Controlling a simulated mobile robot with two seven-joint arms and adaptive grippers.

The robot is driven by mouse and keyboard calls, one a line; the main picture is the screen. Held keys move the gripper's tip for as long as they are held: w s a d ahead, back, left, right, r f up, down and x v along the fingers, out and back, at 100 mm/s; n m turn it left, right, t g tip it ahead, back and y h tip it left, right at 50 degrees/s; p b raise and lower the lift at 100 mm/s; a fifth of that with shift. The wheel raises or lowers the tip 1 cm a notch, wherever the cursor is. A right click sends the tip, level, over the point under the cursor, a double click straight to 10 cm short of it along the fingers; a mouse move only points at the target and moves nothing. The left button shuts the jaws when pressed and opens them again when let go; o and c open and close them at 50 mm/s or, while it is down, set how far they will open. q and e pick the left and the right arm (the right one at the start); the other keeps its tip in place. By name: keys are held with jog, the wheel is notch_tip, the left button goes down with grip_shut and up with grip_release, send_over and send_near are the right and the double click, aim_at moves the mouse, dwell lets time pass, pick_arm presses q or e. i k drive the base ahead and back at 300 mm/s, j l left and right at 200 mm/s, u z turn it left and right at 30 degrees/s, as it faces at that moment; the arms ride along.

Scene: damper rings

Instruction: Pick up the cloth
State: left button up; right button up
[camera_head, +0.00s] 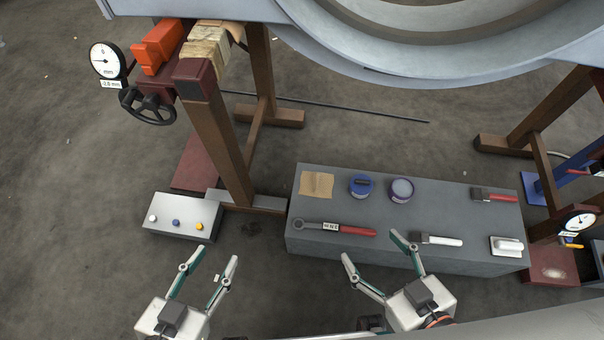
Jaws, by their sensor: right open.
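A flat tan square, which looks like the cloth (317,184), lies at the far left corner of the grey bench (380,254). Nothing covers it. My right gripper (374,249) is open and empty at the bench's near edge, below and to the right of the cloth. My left gripper (213,262) has its fingers spread and is empty. It is over the floor left of the bench, well apart from the cloth.
A button box (180,216) and a brown post (222,135) stand left. A large metal ring (430,60) overhangs the back.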

aim_at(315, 184)
jog(key=i+j, duration=0.2)
jog(key=j, duration=0.15)
jog(key=i+j, duration=0.2)
jog(key=j, duration=0.15)
jog(key=i+j, duration=0.2)
jog(key=j, duration=0.2)
